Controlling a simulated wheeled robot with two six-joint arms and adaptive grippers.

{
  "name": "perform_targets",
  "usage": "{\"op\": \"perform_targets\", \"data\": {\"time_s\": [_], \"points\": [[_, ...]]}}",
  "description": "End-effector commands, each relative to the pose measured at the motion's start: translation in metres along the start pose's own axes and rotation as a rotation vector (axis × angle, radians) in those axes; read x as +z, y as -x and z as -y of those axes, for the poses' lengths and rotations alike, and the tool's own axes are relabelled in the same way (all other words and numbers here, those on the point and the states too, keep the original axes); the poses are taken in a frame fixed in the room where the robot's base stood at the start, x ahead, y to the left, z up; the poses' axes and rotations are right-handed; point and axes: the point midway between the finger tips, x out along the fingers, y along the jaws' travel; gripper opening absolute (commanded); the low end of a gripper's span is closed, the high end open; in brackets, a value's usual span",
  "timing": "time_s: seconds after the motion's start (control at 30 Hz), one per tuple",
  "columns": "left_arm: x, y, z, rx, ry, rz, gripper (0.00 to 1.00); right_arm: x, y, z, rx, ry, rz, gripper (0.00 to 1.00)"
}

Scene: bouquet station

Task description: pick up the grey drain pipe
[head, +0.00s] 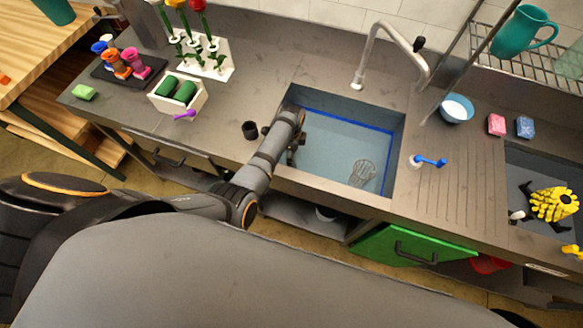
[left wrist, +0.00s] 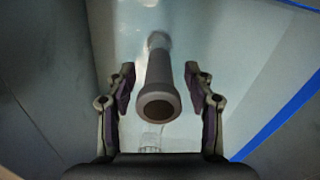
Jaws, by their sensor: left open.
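The grey drain pipe (left wrist: 160,85) shows in the left wrist view as a tube with its dark open end towards the camera. My left gripper (left wrist: 160,88) is open, with one finger on each side of the pipe and a visible gap on both sides. In the head view my left gripper (head: 293,150) reaches down into the left part of the blue-edged sink (head: 330,135). My arm and gripper hide the pipe in that view. My right gripper is not in view.
A wire strainer (head: 363,172) lies in the sink. The faucet (head: 375,50) stands behind it. A small dark cup (head: 250,130) is on the counter to the left. A blue-handled item (head: 428,161) is at the sink's right rim. A ridged drainboard (head: 450,190) is right of the sink.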

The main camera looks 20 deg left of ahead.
Motion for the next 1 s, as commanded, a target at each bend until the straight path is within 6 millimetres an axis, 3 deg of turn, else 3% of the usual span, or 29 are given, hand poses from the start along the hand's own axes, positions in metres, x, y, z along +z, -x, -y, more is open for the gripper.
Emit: {"op": "perform_targets", "data": {"time_s": [0.17,0.53,1.0], "points": [[-0.0001,0.0024,0.0000,0.000,0.000,0.000,0.52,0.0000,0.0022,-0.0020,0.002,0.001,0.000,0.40],[-0.0001,0.0021,-0.0001,0.000,0.000,0.000,0.02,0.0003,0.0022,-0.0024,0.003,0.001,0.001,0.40],[-0.0002,0.0035,0.0001,0.000,0.000,0.000,0.00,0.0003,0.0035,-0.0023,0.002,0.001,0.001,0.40]]}}
